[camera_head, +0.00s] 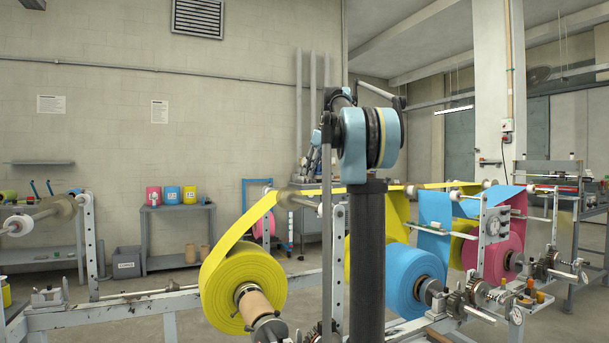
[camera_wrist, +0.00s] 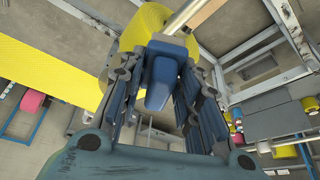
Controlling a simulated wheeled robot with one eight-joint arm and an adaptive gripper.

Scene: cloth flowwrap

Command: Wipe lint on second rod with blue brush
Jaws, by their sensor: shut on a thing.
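In the wrist view my gripper (camera_wrist: 158,82) is shut on a blue brush (camera_wrist: 164,72), with one dark finger on each side of it. A yellow roll (camera_wrist: 146,28) and a pale metal rod (camera_wrist: 188,14) lie beyond the brush, which appears apart from them. The yellow web (camera_head: 262,212) rises from the yellow roll (camera_head: 238,284) and runs right over several rollers. I cannot tell which rod is the second one, and no lint can be made out.
A blue roll (camera_head: 408,283) and a pink roll (camera_head: 497,250) sit on the machine frame (camera_head: 125,312) at right, with gears and shafts in front. A small shelf table (camera_head: 178,238) with coloured rolls stands by the wall.

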